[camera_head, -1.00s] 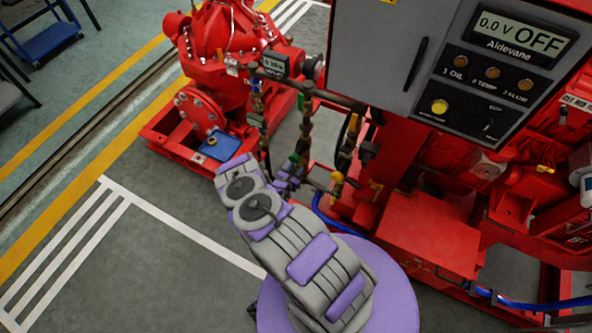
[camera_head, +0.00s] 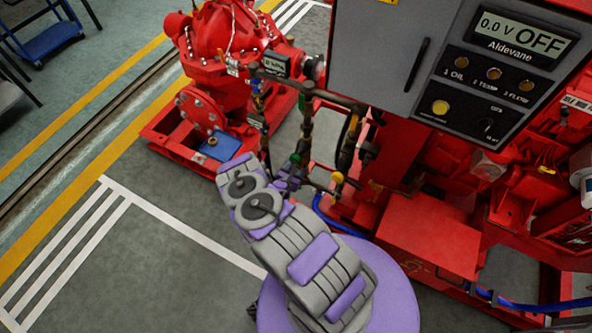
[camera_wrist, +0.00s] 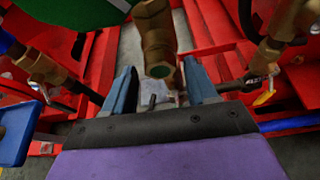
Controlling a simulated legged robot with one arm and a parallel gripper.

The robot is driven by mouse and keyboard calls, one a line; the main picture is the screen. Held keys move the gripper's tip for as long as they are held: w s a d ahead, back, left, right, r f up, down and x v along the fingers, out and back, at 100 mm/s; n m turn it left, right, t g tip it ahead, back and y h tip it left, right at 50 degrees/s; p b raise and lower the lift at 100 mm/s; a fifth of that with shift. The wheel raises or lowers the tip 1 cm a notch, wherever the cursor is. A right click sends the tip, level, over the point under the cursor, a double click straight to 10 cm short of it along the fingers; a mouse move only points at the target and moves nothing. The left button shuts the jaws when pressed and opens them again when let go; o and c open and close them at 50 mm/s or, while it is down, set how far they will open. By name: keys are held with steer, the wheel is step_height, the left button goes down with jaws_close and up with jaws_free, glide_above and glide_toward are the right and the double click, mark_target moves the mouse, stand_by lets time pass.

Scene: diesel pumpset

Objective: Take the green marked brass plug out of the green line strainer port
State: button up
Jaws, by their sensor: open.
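In the wrist view a brass strainer body (camera_wrist: 154,30) comes down from the top centre. My gripper (camera_wrist: 159,68) is open, with one blue-grey finger on each side of this brass end. I see no clear contact. In the head view my gripper (camera_head: 286,181) is at the pipework below a green part (camera_head: 295,159), and its fingers are mostly hidden.
A large green round part (camera_wrist: 75,10) is close above the left finger. Another brass fitting (camera_wrist: 40,68) is at left, and a brass valve with a yellow handle (camera_wrist: 264,97) at right. The grey control panel (camera_head: 440,70) overhangs the pipework. Open floor lies left.

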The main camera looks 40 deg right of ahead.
steer(key=shift+s+d+m+t+y, duration=0.1)
steer(key=shift+s+m+t+y, duration=0.15)
steer(key=shift+m+t, duration=0.6)
steer(key=shift+w+m+t, duration=0.1)
steer(key=shift+m+t, duration=0.15)
steer(key=shift+m, duration=0.6)
jaws_close()
steer(key=shift+w+n, duration=0.2)
steer(key=shift+n, duration=0.4)
steer(key=n+g, duration=0.2)
steer(key=n, duration=0.1)
steer(key=shift+g, duration=0.3)
steer(key=shift+c, duration=0.5)
jaws_free()
